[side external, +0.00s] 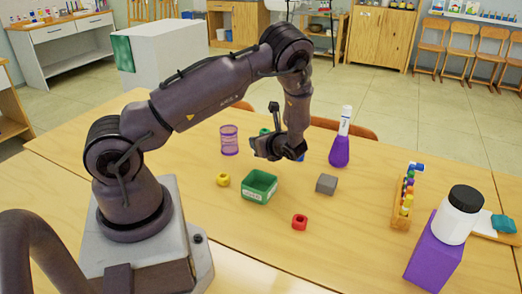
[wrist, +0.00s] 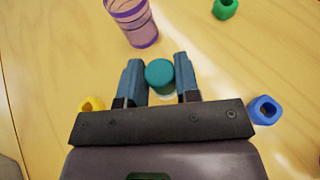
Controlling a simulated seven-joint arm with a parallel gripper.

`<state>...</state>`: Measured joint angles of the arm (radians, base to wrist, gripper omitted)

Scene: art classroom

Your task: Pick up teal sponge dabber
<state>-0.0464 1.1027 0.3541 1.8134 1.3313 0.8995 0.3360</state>
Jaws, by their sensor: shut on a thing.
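The teal sponge dabber (wrist: 160,73) shows in the wrist view as a round teal top with a paler part below it. It sits between the two blue-grey fingers of my gripper (wrist: 159,80), which is shut on it. In the side view my gripper (side external: 268,148) is low over the table, behind the green box. I cannot make out the dabber there, and its height above the table is hard to tell.
A purple see-through cup (side external: 229,140) stands left of my gripper. Nearby are a green box (side external: 259,187), a yellow ring-like block (side external: 223,180), a red one (side external: 299,222), a blue one (wrist: 265,109), a grey block (side external: 326,184) and a purple-based bottle (side external: 340,150).

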